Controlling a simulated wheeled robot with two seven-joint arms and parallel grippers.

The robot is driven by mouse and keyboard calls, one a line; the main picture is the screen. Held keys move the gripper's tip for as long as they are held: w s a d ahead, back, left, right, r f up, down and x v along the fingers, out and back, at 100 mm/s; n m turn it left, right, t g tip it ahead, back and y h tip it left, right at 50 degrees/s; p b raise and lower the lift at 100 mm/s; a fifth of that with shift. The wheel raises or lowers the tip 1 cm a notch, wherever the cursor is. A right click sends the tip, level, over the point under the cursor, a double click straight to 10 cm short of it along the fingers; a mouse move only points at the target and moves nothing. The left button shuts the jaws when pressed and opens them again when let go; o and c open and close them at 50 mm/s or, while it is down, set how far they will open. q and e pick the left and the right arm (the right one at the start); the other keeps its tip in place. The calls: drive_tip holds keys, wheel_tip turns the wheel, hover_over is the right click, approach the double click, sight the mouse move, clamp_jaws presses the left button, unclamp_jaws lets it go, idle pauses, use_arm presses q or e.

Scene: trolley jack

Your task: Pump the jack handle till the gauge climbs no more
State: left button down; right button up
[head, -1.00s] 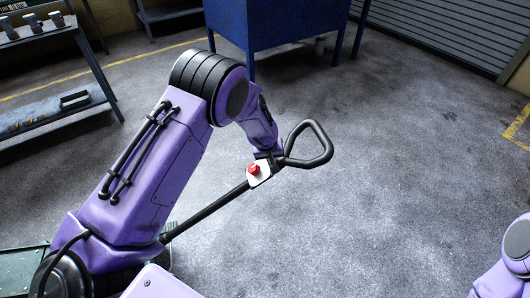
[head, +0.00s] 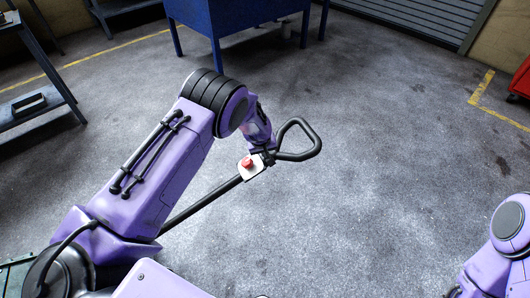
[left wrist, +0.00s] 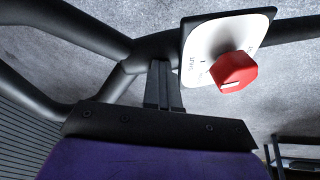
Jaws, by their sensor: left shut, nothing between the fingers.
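The jack handle is a long black bar (head: 201,207) that slants up to a closed loop grip (head: 311,153). A white plate (head: 246,173) with a red knob (head: 247,162) sits on the bar just below the loop. My left gripper (head: 268,157) is at the handle between plate and loop. In the left wrist view its fingers (left wrist: 162,80) are shut, their tips at the bar beside the plate (left wrist: 205,40) and red knob (left wrist: 234,72); contact is unclear. My left arm covers the bar's lower end. No gauge is visible. My right gripper is out of sight.
A blue cabinet on legs (head: 235,18) stands at the back. A dark shelf unit (head: 30,102) is at the left, and a red cabinet (head: 520,80) at the right edge. The grey floor right of the handle is clear.

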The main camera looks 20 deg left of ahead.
use_arm(q)
drive_tip(key=r+p, duration=0.2)
drive_tip(key=a+r+p, duration=0.1)
drive_tip(key=r, duration=0.1)
drive_tip(key=shift+s+a+p, duration=0.15)
drive_tip(key=shift+s+p, duration=0.05)
drive_tip(key=shift+p, duration=0.2)
wheel_tip(320, 180, up, 9)
drive_tip(key=d, duration=0.2)
drive_tip(key=shift+s+d, duration=0.2)
drive_tip(key=shift+s, duration=0.2)
